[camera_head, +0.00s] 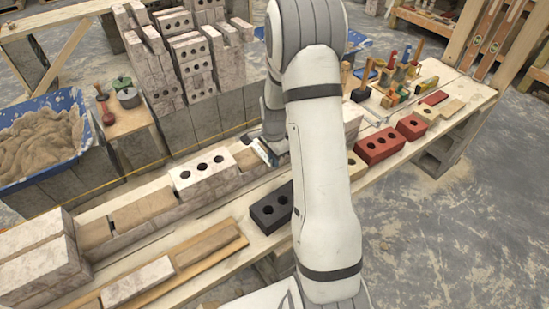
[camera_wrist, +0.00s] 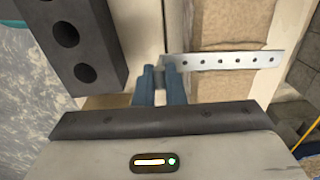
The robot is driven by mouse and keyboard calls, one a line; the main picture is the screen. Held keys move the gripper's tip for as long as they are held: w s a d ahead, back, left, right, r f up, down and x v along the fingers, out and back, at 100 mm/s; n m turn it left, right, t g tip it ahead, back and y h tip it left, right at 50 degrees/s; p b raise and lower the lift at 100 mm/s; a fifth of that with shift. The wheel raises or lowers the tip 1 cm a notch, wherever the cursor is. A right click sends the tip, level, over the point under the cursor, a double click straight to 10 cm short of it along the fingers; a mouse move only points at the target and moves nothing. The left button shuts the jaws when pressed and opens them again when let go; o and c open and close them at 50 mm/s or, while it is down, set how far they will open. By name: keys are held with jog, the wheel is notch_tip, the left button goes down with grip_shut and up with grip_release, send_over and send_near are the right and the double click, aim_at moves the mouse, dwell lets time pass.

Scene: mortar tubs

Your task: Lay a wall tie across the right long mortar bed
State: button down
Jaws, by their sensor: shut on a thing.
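The wall tie (camera_wrist: 235,61) is a pale flat metal strip with a row of holes. In the wrist view my gripper (camera_wrist: 161,76) is shut on its left end, and the strip extends right across a brown mortar bed (camera_wrist: 225,25). I cannot tell whether the tie touches the mortar. In the head view my gripper (camera_head: 266,152) is low over the wall at the right long mortar bed (camera_head: 245,158), just right of a pale three-holed brick (camera_head: 203,173). My arm hides part of this bed there.
A dark holed brick (camera_wrist: 75,40) lies beside the wall, left of my gripper in the wrist view; it also shows in the head view (camera_head: 271,208). Another long mortar bed (camera_head: 142,209) lies farther left. Red bricks (camera_head: 380,145) and tools stand right of my arm.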

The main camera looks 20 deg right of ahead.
jog(key=c, duration=1.4)
grip_release()
jog(key=shift+c, duration=0.2)
notch_tip(320, 180, up, 8)
jog(key=shift+f, duration=0.1)
